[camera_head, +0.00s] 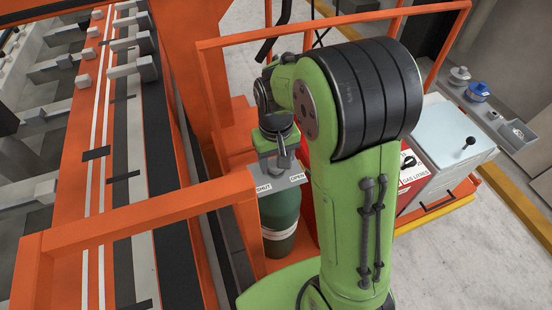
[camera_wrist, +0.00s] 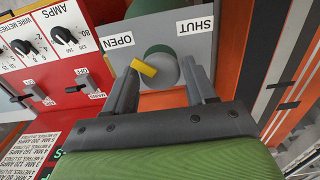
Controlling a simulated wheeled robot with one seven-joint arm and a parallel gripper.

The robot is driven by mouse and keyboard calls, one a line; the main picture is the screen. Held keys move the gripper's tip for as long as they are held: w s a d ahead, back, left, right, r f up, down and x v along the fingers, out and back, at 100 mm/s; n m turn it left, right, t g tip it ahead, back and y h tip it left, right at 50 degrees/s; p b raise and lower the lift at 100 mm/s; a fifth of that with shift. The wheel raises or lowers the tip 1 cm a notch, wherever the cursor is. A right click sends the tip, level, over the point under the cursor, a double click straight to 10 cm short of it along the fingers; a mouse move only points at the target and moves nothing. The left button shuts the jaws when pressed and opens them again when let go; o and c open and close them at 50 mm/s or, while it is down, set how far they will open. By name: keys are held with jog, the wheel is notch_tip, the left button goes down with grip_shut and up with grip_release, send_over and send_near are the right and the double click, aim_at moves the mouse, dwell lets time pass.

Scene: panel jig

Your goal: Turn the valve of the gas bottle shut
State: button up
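The gas bottle (camera_head: 281,222) is dark green and stands upright in the orange frame. A grey plate (camera_head: 280,183) at its top reads SHUT on the left and OPEN on the right. In the wrist view the plate (camera_wrist: 195,48) appears upside down. The round grey valve knob (camera_wrist: 164,72) has a yellow pointer (camera_wrist: 143,67) turned towards the OPEN side. My gripper (camera_wrist: 160,69) is open, with one finger on each side of the knob and gaps visible. Whether the fingers reach down around the knob is unclear. In the head view my wrist hides the knob.
A welder panel with dials (camera_wrist: 64,35) and a red strip lies beside the plate in the wrist view. Orange rails (camera_head: 130,215) run in front and left of the bottle. A grey cabinet (camera_head: 447,135) stands right of my arm.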

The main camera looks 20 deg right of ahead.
jog(key=c, duration=0.7)
jog(key=shift+m, duration=0.3)
jog(key=m, duration=0.3)
jog(key=shift+m+b, duration=0.3)
jog(key=shift+m, duration=0.1)
jog(key=m, duration=0.9)
jog(key=shift+w+b, duration=0.1)
jog(key=shift+b, duration=0.3)
jog(key=shift+m, duration=2.3)
